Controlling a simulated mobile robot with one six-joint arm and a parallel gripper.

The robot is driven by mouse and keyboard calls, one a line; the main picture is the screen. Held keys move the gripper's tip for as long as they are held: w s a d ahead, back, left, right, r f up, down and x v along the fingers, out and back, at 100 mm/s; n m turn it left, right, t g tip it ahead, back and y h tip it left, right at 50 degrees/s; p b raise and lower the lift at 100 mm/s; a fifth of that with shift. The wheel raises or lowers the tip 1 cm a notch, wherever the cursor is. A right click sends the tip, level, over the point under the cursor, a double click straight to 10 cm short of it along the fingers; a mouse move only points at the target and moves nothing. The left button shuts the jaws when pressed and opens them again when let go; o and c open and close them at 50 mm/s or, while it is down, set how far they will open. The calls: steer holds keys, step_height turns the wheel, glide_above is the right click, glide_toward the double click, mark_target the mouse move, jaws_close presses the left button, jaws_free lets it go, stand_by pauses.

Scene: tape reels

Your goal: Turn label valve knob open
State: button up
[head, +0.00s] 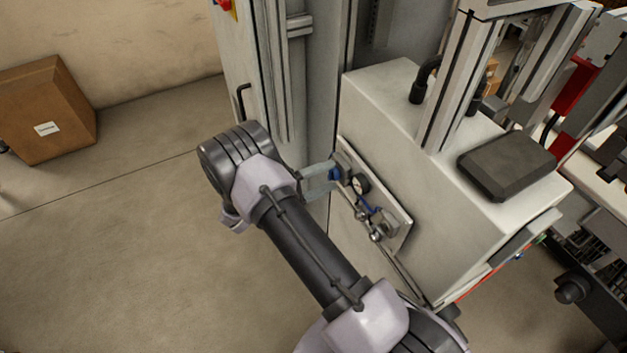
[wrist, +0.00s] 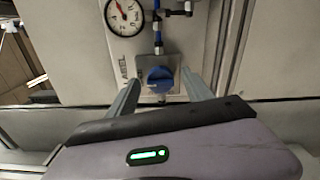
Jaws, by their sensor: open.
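My gripper (wrist: 164,90) is open, with one finger on each side of the knob in that view. I cannot tell whether either finger touches it. In the head view, my gripper (head: 318,180) reaches to the valve panel (head: 400,225) on the side of the white cabinet. A bit of the blue knob (head: 334,174) shows there by the fingertips, partly hidden by the gripper.
A pressure gauge (wrist: 125,14) and blue tubing (wrist: 157,40) are close above the knob. The white machine cabinet (head: 465,215) stands to the right and a tall grey cabinet (head: 240,60) behind. A cardboard box (head: 50,108) is on the floor at left.

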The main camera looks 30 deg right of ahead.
steer(key=a+p, duration=0.2)
steer(key=a, duration=1.5)
steer(key=shift+s+p, duration=0.3)
steer(key=shift+p, duration=0.05)
steer(key=s+d+r+m+g+y, duration=0.1)
steer(key=s+d+r+y, duration=0.15)
steer(key=r, duration=0.35)
steer(key=s+d+r+m+g+y, duration=0.1)
steer(key=s+r+y, duration=0.25)
steer(key=r, duration=0.35)
steer(key=s+d+r+m+g+y, duration=0.1)
steer(key=s+d+r+g+y, duration=0.1)
steer(key=s+r+y, duration=0.3)
steer(key=s+a+r+m+t+y, duration=0.3)
steer(key=s+a+r+t+y, duration=0.3)
steer(key=s+r+t+y, duration=0.3)
steer(key=shift+s+r+m, duration=0.3)
steer(key=shift+s+m, duration=0.1)
steer(key=shift+s, duration=0.7)
